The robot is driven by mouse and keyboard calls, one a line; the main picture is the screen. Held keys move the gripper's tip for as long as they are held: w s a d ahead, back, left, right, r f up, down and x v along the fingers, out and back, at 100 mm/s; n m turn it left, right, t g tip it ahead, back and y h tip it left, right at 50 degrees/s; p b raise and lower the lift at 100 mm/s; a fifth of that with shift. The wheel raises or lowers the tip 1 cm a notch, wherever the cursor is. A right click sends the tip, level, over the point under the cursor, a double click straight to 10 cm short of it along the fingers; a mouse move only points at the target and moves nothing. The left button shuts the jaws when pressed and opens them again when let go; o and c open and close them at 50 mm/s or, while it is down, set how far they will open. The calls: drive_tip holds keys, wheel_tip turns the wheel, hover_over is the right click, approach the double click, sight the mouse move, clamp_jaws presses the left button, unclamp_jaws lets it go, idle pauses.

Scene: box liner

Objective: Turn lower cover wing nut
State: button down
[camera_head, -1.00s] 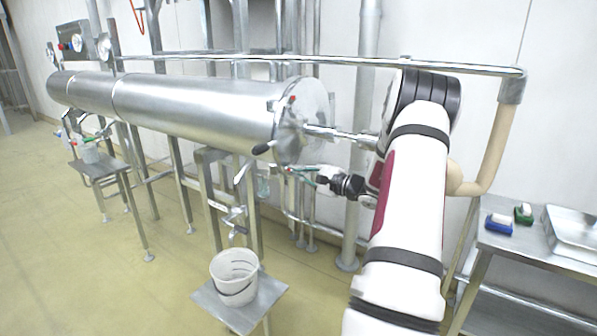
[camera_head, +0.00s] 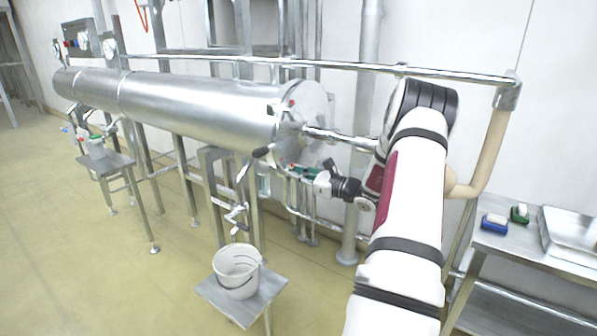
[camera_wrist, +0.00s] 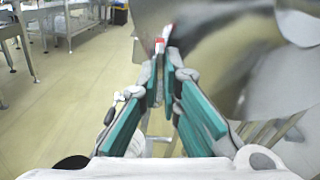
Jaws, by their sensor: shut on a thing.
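The silver cylindrical vessel (camera_head: 200,104) lies horizontally, with a round end cover (camera_head: 316,105) at its right end. A red-marked fastener (camera_head: 291,103) shows at the upper cover edge. My gripper (camera_head: 291,171) is at the lower cover edge, and its fingertips meet there. In the wrist view, the green-padded fingers of my gripper (camera_wrist: 163,72) are closed together at the tips on the lower wing nut (camera_wrist: 160,46). Only small red-tipped parts of it show beyond the fingers; the rest is hidden. The cover's blurred metal surface (camera_wrist: 215,60) fills the upper right.
A black-knobbed handle (camera_head: 262,151) sticks out just left of my gripper. A white bucket (camera_head: 237,271) stands on a low metal stand (camera_head: 262,305) below. A horizontal rail (camera_head: 350,67) runs above. A side table (camera_head: 545,252) with brushes stands at right.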

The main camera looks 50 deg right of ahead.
drive_tip(key=shift+w+a+r+m+p, duration=0.1)
drive_tip(key=shift+m+p, duration=0.25)
drive_tip(key=shift+m, duration=0.45)
drive_tip(key=c, duration=1.8)
unclamp_jaws()
drive_tip(key=s, duration=0.8)
drive_tip(key=s+d, duration=0.1)
drive_tip(key=s, duration=0.3)
